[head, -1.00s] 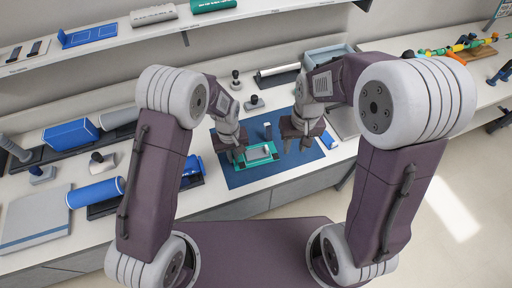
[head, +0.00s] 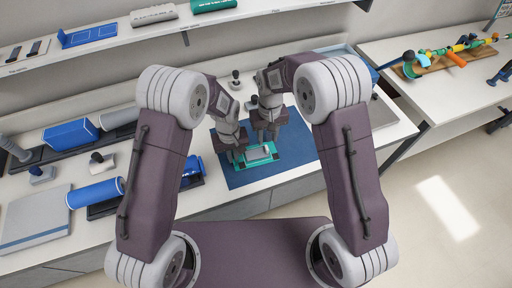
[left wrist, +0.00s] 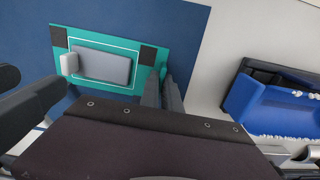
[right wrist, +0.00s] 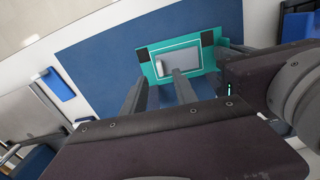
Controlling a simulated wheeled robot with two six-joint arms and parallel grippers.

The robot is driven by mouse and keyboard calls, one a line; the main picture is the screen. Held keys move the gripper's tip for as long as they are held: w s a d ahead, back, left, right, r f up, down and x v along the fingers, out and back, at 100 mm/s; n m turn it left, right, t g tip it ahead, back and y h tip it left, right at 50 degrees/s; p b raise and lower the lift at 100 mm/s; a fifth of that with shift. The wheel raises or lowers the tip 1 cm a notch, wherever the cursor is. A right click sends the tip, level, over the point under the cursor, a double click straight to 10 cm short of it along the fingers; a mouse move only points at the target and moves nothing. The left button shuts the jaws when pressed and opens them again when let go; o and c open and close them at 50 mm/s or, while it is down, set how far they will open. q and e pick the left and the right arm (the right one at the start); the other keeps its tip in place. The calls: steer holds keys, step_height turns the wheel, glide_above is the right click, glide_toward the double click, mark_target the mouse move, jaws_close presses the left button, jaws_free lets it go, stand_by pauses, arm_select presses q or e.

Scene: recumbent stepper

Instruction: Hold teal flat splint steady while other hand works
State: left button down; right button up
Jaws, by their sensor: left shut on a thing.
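The teal flat splint (head: 276,160) lies flat on a blue mat, with a grey pad (left wrist: 103,66) on its middle and dark squares at two corners. A small pale block (left wrist: 69,63) is at one end of the pad; it also shows in the right wrist view (right wrist: 160,69). My left gripper (left wrist: 162,80) is shut on the splint's edge, at its left end in the head view (head: 235,157). My right gripper (right wrist: 160,77) is open above the other end, its fingers apart on either side of the pale block. Whether they touch it is unclear.
The blue mat (head: 300,160) is bare right of the splint. A tray (head: 385,110) is at right. A small blue thing (right wrist: 58,84) lies beside the mat. A shelf runs above.

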steer(key=shift+f, duration=2.6)
jaws_close()
